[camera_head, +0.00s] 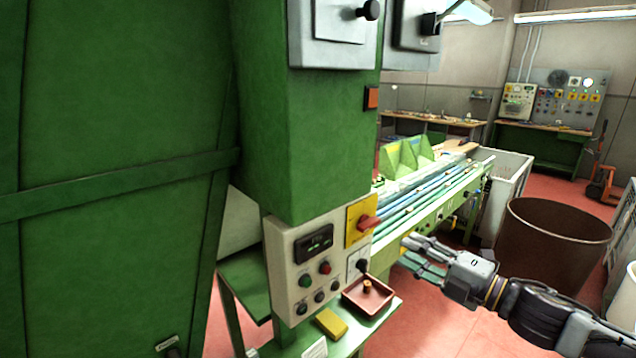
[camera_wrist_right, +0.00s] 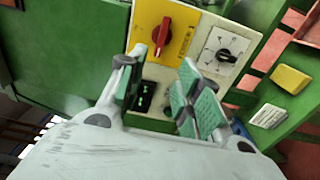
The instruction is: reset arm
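My right gripper (camera_head: 420,254) reaches in from the lower right in the head view, in front of the machine and to the right of its control panel (camera_head: 284,262). Its fingers, with green pads, are apart and nothing shows between them; the right wrist view shows the same gap (camera_wrist_right: 158,95). In that view the panel's red rotary switch (camera_wrist_right: 163,32) on a yellow plate lies beyond the fingertips, with no contact visible. The red switch also shows in the head view (camera_head: 368,223). I do not make out my left gripper.
A reddish tray (camera_head: 368,301) with a cork-coloured piece and a yellow block (camera_head: 330,323) sit on the green ledge below the panel. A large brown bin (camera_head: 545,250) stands behind my right arm. The tall green cabinet (camera_head: 110,120) fills the left. Red floor shows between.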

